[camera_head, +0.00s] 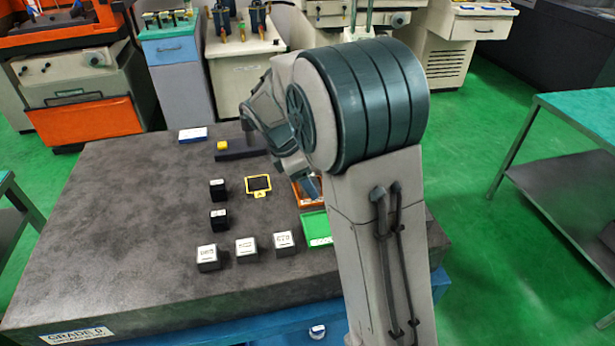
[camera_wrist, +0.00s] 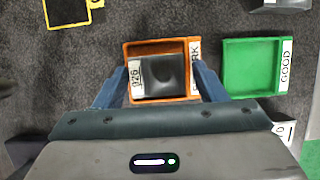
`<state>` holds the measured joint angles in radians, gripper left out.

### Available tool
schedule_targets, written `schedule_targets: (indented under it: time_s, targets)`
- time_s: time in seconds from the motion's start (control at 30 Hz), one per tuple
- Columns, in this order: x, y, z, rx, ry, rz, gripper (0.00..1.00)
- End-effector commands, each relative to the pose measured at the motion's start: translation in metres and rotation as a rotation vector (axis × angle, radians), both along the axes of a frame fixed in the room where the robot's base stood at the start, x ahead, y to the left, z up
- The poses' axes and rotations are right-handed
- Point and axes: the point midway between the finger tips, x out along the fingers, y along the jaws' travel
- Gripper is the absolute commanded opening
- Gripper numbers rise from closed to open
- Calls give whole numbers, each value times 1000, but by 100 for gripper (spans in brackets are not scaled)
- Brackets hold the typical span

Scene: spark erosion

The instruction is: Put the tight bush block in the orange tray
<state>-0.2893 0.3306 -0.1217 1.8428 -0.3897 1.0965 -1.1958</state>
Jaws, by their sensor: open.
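The orange tray (camera_wrist: 129,50) lies below my gripper in the wrist view, its side label partly covered. A dark grey block (camera_wrist: 166,72) with a white numbered label and a rounded hollow in its face sits within the tray's outline. It appears to rest in the tray; whether it is the tight bush block I cannot read for certain. My gripper (camera_wrist: 159,78) is open, one blue finger on each side of the block, with gaps visible. In the head view my arm hides most of the orange tray (camera_head: 299,190) and the block; a blue finger of my gripper (camera_head: 313,187) shows there.
A green GOOD tray (camera_wrist: 250,66) lies right of the orange tray. A yellow-framed dark pad (camera_head: 258,184) lies left. Two black blocks (camera_head: 217,189) and three grey numbered blocks (camera_head: 246,247) stand on the dark table (camera_head: 110,240). Its left side is clear.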

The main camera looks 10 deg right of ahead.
Motion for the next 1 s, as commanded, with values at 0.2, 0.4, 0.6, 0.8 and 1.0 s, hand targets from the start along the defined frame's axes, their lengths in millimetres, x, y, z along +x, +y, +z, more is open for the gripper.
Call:
schedule_targets:
  time_s: [0.2, 0.4, 0.6, 0.8, 1.0]
  targets:
    - [6, 19, 47, 4, -25, 8, 74]
    - [5, 34, 86, 3, -22, 6, 74]
    - [5, 43, 107, 3, -21, 5, 74]
    - [-13, 35, 114, 40, -70, -98, 74]
    - [-69, 14, 112, 162, -217, -437, 74]
